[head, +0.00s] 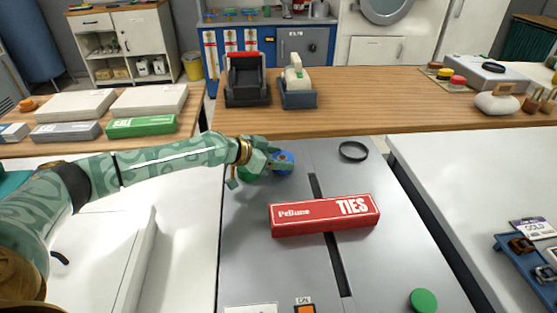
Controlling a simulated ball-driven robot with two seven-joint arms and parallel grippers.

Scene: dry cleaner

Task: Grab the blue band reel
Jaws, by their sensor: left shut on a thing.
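The blue band reel (285,158) is a small blue round thing near the far left part of the grey machine top. My left arm reaches in from the left, and its gripper (272,162) is shut on the blue reel. The fingers cover part of the reel. I cannot tell whether it is lifted off the surface. My right gripper is not in view.
A red "TIES" box (325,215) lies in front of the gripper across a dark slot. A black ring (353,151) lies to the right.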

